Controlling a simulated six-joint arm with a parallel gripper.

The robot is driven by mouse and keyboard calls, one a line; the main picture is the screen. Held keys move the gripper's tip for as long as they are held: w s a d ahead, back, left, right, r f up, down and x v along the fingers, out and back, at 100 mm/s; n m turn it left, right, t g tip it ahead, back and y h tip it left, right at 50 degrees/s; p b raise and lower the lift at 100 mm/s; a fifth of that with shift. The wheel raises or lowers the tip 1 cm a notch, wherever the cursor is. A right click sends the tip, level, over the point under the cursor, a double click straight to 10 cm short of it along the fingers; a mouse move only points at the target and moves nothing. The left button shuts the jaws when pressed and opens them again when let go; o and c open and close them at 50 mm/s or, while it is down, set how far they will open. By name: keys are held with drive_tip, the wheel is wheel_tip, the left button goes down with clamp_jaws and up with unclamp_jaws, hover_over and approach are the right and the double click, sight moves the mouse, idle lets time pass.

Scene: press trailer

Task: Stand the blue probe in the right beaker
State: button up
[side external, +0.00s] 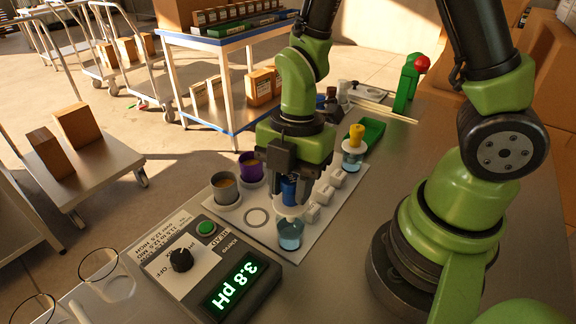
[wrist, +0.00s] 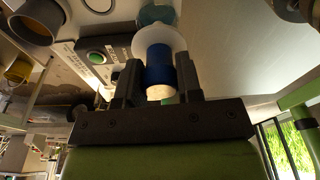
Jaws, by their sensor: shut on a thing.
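My gripper (side external: 290,184) is shut on the blue probe (side external: 289,190), which stands about upright between the two fingers. In the wrist view the blue probe (wrist: 159,66) shows a pale end and a wide white collar (wrist: 158,40). Directly below the probe is a glass beaker (side external: 290,236) with blue liquid. The collar is at the height of its rim; I cannot tell whether it rests on it. A second beaker (side external: 352,162) with blue liquid, farther back, holds a yellow probe (side external: 356,135).
A pH meter (side external: 217,262) reading 3.8 pH lies in front. A grey cup (side external: 226,192) and a purple cup (side external: 250,170) stand left of the gripper. White blocks (side external: 323,196) line the board's right side. A green tray (side external: 371,132) lies behind; empty glasses (side external: 103,272) stand front left.

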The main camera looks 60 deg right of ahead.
sight(290, 202)
drive_tip(key=shift+f, duration=1.4)
drive_tip(key=shift+r, duration=0.1)
drive_tip(key=shift+w+r, duration=0.1)
drive_tip(key=shift+r, duration=0.55)
drive_tip(key=shift+f, duration=1.05)
idle(1.5)
drive_tip(key=shift+r, duration=0.7)
drive_tip(key=shift+f, duration=1)
idle(0.6)
drive_tip(key=o, duration=0.7)
drive_tip(key=shift+o, duration=0.2)
drive_tip(key=shift+r, duration=0.1)
